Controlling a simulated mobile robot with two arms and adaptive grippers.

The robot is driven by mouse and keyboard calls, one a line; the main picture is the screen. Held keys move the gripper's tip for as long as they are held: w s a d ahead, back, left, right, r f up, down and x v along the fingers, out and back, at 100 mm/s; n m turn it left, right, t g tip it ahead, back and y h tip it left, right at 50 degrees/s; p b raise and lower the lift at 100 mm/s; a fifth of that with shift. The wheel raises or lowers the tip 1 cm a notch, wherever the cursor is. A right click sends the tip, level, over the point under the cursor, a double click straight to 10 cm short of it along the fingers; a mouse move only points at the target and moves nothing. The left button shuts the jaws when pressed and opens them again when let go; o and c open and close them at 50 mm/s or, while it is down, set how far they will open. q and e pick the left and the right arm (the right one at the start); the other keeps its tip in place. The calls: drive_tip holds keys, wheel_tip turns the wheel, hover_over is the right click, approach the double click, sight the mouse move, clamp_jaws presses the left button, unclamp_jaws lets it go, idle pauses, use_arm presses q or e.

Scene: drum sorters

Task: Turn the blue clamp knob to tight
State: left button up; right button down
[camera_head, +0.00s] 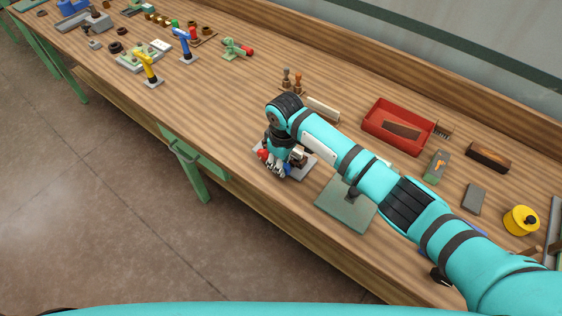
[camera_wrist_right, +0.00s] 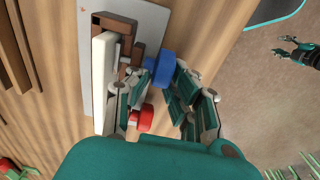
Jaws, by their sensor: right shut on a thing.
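The blue clamp knob (camera_wrist_right: 163,69) sits on the side of a small clamp fixture with brown blocks and a white bar (camera_wrist_right: 103,80) on a grey plate (camera_wrist_right: 148,22). My right gripper (camera_wrist_right: 155,88) is shut on the blue knob, with a finger on either side of it. A red knob (camera_wrist_right: 147,118) is beside it, close to the fingers. In the head view my right gripper (camera_head: 278,168) is at the fixture's front, and the arm hides much of the fixture. My left gripper (camera_wrist_right: 287,46) shows small over the floor in the wrist view, its fingers apart.
The fixture is near the bench's front edge. A green-grey plate (camera_head: 335,209) lies right of it. Behind are a pale block (camera_head: 323,109), stamps (camera_head: 292,80) and a red tray (camera_head: 369,122). The bench left of the fixture is clear up to the yellow tool (camera_head: 147,67).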

drive_tip(key=shift+s+d+r+t+y+p, duration=0.1)
drive_tip(key=shift+r+t+y+p, duration=0.2)
drive_tip(key=shift+y+p, duration=0.35)
drive_tip(key=shift+d+t+y+p, duration=0.1)
drive_tip(key=shift+t+y+p, duration=0.35)
drive_tip(key=shift+p, duration=0.3)
drive_tip(key=shift+f+t+y, duration=0.15)
drive_tip(key=shift+t+y, duration=0.3)
drive_tip(key=shift+y, duration=0.15)
drive_tip(key=shift+s+d+t+y, duration=0.1)
drive_tip(key=shift+t+y, duration=0.4)
drive_tip(key=shift+y, duration=0.3)
drive_tip(key=c, duration=1.3)
unclamp_jaws()
drive_tip(key=shift+o, duration=0.2)
